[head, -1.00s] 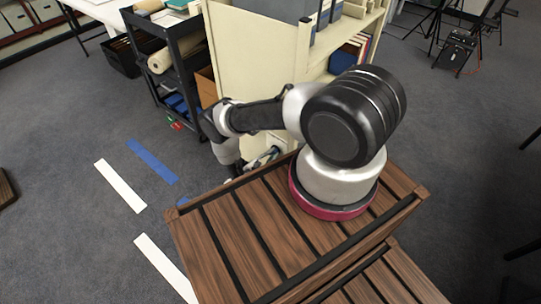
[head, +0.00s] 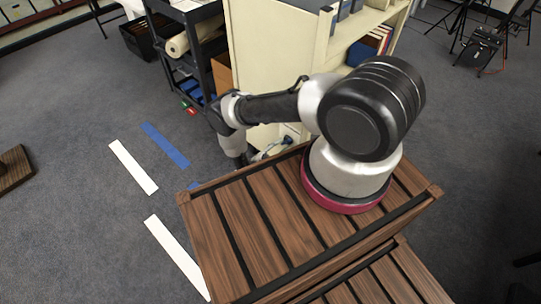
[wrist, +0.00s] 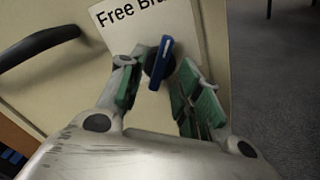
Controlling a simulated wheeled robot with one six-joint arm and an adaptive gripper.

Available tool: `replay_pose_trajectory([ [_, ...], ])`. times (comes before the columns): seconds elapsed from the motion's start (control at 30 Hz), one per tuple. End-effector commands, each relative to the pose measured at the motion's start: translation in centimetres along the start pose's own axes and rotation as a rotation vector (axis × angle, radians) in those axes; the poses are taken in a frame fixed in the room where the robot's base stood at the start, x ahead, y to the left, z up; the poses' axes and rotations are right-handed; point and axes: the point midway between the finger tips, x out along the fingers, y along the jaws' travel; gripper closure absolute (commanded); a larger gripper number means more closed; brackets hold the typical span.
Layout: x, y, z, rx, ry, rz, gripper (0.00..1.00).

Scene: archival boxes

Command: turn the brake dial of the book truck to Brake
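The brake dial (wrist: 159,62) shows in the wrist view as a dark round knob with a blue bar handle. The bar stands nearly upright, its top leaning slightly right. Behind it is a white label (wrist: 150,32) reading "Free Bra…", cut off at the frame's top edge. My gripper (wrist: 155,72) is open, with one green-padded finger on each side of the dial. I cannot tell whether either finger touches it. In the head view, the cream book truck (head: 262,50) stands behind my arm; my gripper is low beside it, mostly hidden.
A dark handle (wrist: 38,46) is on the panel left of the label. A black cart (head: 195,45) with a paper roll stands left of the truck. White (head: 133,166) and blue (head: 165,145) tape strips lie on the grey floor. Open carpet lies to the left.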

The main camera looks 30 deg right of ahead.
Motion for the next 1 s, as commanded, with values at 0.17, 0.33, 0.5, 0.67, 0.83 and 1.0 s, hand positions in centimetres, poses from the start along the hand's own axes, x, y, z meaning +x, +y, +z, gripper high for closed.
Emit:
replay_pose_trajectory([
  [0.17, -4.1, 0.1, -0.1, 0.0, 0.005, 0.006, 0.66],
  [0.33, -7.3, 0.1, -0.1, 0.001, 0.005, 0.005, 0.66],
  [0.5, -9.2, 0.1, 0.0, 0.0, 0.004, 0.002, 0.66],
  [0.67, -9.7, 0.0, 0.1, 0.0, 0.002, -0.001, 0.66],
  [0.83, -9.7, 0.0, 0.1, 0.0, 0.002, -0.001, 0.66],
  [1.0, -9.6, 0.0, 0.1, 0.0, 0.002, -0.001, 0.66],
])
